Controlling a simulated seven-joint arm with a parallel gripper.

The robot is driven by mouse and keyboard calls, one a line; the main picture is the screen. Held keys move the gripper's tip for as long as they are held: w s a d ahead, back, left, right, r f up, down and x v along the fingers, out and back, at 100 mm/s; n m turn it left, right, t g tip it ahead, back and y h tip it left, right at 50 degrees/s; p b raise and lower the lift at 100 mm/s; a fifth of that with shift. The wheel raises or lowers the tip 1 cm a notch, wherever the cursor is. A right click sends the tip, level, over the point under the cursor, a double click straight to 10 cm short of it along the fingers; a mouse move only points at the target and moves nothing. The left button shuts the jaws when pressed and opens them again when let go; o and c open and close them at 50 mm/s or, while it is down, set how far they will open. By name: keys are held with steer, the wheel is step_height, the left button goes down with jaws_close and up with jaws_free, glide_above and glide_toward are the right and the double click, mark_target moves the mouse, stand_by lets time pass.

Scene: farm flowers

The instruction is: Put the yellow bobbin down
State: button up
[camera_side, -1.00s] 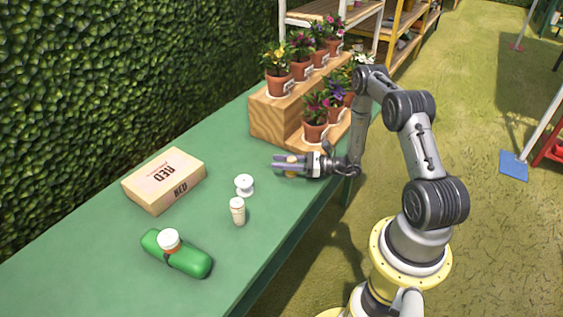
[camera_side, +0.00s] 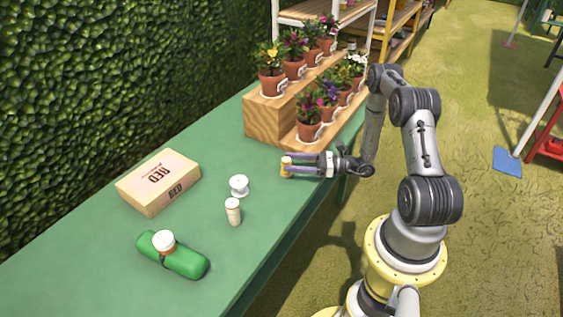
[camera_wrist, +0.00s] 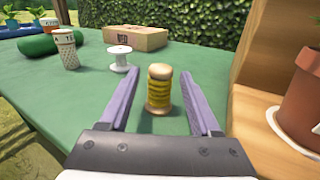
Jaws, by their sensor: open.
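The yellow bobbin (camera_side: 286,167) stands upright on the green table, in front of the wooden plant stand. In the wrist view the bobbin (camera_wrist: 159,90) is a wooden spool wound with yellow thread. My gripper (camera_side: 288,167) is open, with its purple fingers apart. In the wrist view the gripper (camera_wrist: 160,98) has the bobbin between and just at its fingertips, with a gap visible on both sides. My gripper is level and low over the table.
The wooden stand (camera_side: 266,118) with potted flowers is close behind. The table (camera_side: 110,275) is clear at the front.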

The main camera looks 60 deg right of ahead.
steer(key=shift+v, duration=0.85)
steer(key=s+a+r+n+g+y, duration=0.2)
steer(key=a+r+n+g, duration=0.5)
steer(key=a+r+n, duration=0.25)
steer(key=s+a+r+n+g+y, duration=0.1)
steer(key=s+a+r+n+g, duration=0.2)
steer(key=a+r+n+g, duration=0.55)
steer(key=s+a+r+n+t+h, duration=0.1)
steer(key=s+r+n+t+h, duration=0.4)
steer(key=s+r+n+h, duration=0.6)
steer(key=s+r+n, duration=0.1)
steer(key=s+n, duration=0.1)
steer(key=s, duration=0.2)
